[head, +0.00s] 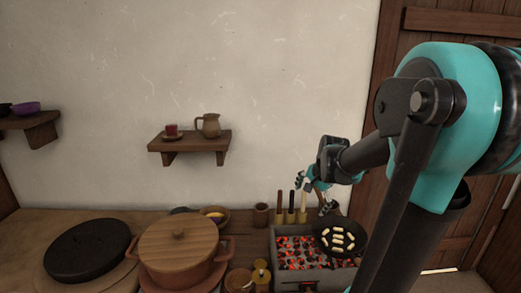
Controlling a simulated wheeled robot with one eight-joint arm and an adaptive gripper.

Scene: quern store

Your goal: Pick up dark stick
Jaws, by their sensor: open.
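A dark, nearly black stick (292,199) stands upright at the back edge of the brazier. A brown stick (279,201) is to its left and a pale stick (303,203) to its right. Their lower ends sit in yellowish bases. My gripper (307,184) is open, close to the tops of the sticks and just right of the dark one. It appears apart from the dark stick, but the depth between them is hard to judge. My gripper partly covers the area around the pale stick.
The brazier (283,287) holds glowing coals, with a black pan (323,251) of several pale pieces on it. A lidded pot (180,250), black lid (87,251) and small cup (261,214) stand left. A wall shelf (190,143) holds a jug (208,126).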

